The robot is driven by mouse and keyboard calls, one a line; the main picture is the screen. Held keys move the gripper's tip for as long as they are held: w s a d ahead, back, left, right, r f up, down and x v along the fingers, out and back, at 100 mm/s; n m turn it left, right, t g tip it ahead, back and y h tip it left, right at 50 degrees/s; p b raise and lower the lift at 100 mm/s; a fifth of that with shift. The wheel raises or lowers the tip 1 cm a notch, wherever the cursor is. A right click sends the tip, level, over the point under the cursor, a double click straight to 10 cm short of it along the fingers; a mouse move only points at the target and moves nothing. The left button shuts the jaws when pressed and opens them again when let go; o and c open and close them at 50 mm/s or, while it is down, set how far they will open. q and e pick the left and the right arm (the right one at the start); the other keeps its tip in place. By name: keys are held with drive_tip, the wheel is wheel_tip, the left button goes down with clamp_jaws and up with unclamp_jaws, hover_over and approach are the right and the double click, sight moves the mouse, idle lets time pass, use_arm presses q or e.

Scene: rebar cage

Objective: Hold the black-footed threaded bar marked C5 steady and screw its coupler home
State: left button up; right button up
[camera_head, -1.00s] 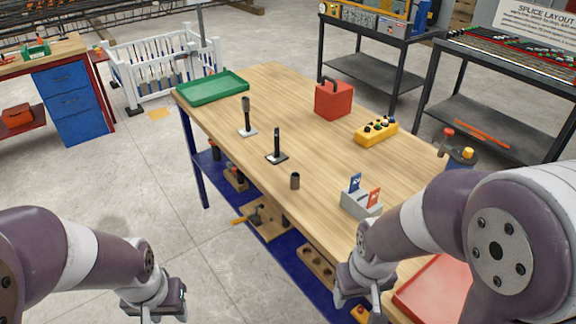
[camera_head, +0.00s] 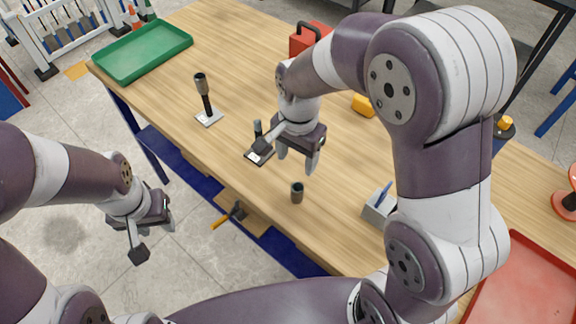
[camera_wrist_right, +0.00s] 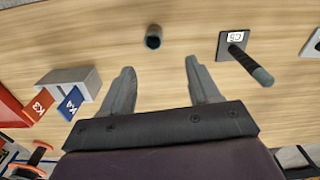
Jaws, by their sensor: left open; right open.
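The threaded bar marked C5 (camera_head: 258,128) stands upright on its black foot (camera_head: 267,158), partly hidden by my right gripper in the head view. In the right wrist view the bar (camera_wrist_right: 248,65) and its C5 label (camera_wrist_right: 236,37) show to the right of my fingers. A loose dark coupler (camera_head: 297,193) stands on the table nearer the front edge; it also shows in the right wrist view (camera_wrist_right: 153,38), just beyond the gap between the fingers. My right gripper (camera_head: 296,165) is open and empty above the table, between bar and coupler. My left gripper (camera_head: 155,240) is open and empty, off the table's front-left edge.
Another bar (camera_head: 205,98) with a coupler on top stands on a pale foot to the left. A green tray (camera_head: 128,64), red box (camera_head: 300,42) and yellow box (camera_head: 364,105) lie farther back. A grey holder (camera_wrist_right: 72,80) carries K3 and K4 tags. A red tray (camera_head: 520,290) lies right.

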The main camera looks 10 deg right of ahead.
drive_tip(key=s+m, duration=0.1)
drive_tip(key=s, duration=0.1)
hover_over(297, 188)
drive_tip(key=s, duration=0.1)
wheel_tip(297, 188, down, 7)
drive_tip(key=shift+s+f, duration=0.1)
idle(0.3)
drive_tip(key=shift+s, duration=0.1)
drive_tip(key=f, duration=0.5)
drive_tip(key=shift+w+f, duration=0.15)
drive_tip(key=shift+w, duration=0.05)
drive_tip(key=shift+c, duration=0.2)
